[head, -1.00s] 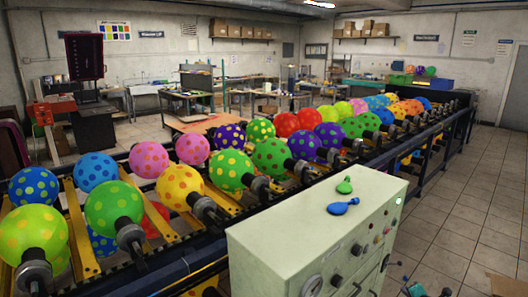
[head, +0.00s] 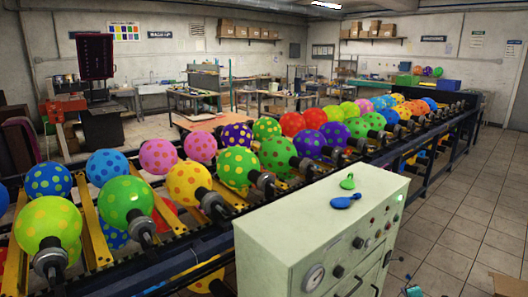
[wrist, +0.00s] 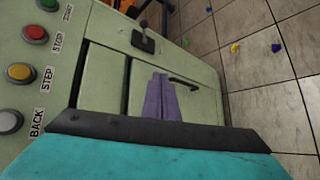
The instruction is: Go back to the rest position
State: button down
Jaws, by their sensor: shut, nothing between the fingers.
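My gripper (wrist: 161,82) shows in the wrist view as two purple fingers pressed together, with nothing between them. Its teal and dark body fills the bottom of that view. It hangs in front of the pale green control cabinet (wrist: 100,85), near a dark handle on the cabinet's door. In the head view the same cabinet (head: 290,222) stands in the foreground. A small teal part of my arm shows at the lower right edge of that view; the fingers cannot be made out there.
A green balloon (head: 347,182) and a blue balloon (head: 345,201), both uninflated, lie on the cabinet top. Behind it runs a long rack (head: 95,240) of inflated dotted balloons. Tiled floor (head: 470,225) is open to the right. Small coloured scraps (wrist: 235,47) lie on the floor.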

jog(key=s+a+f+m+g+h, duration=0.1)
jog(key=s+a+f+m+g, duration=0.4)
jog(key=s+a+f+m, duration=0.5)
jog(key=s+a+f+m+g+h, duration=0.1)
jog(key=s+a+f+m+g, duration=0.5)
jog(key=a, duration=0.6)
jog(key=s+a+f+m+g+y, duration=0.1)
jog(key=s+a+f+g+y, duration=0.1)
jog(key=s+a, duration=1)
jog(key=s+a+f+m+g+y, duration=0.2)
jog(key=s+a+g+y, duration=0.1)
jog(key=s+a, duration=0.8)
jog(key=s+g, duration=0.1)
jog(key=s, duration=0.3)
jog(key=shift+a+f+g, duration=0.15)
jog(key=shift+a+g, duration=0.25)
jog(key=shift+s, duration=0.1)
